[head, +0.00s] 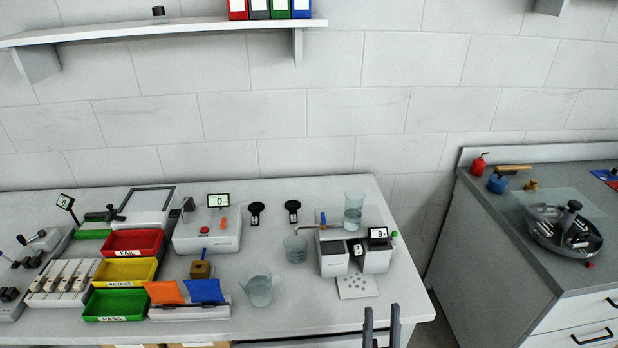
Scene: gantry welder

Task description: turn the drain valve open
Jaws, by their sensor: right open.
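A white bench device (335,262) stands at the right end of the white table, with a display (378,234) reading about 9. A clear beaker of liquid (353,212) sits on its top. A thin copper-coloured spout (308,227) runs left from it, above a second beaker (295,249). A small blue upright part (322,218) beside the spout looks like the drain valve's handle; its exact setting is too small to tell. My right gripper (381,325) is open and empty at the bottom edge, in front of the device and apart from it. My left gripper is not in view.
A third beaker (259,290) stands near the table front. A perforated white plate (357,285) lies before the device. Red, yellow and green trays (121,305) are at left. A grey cabinet (510,255) stands right, beyond a floor gap.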

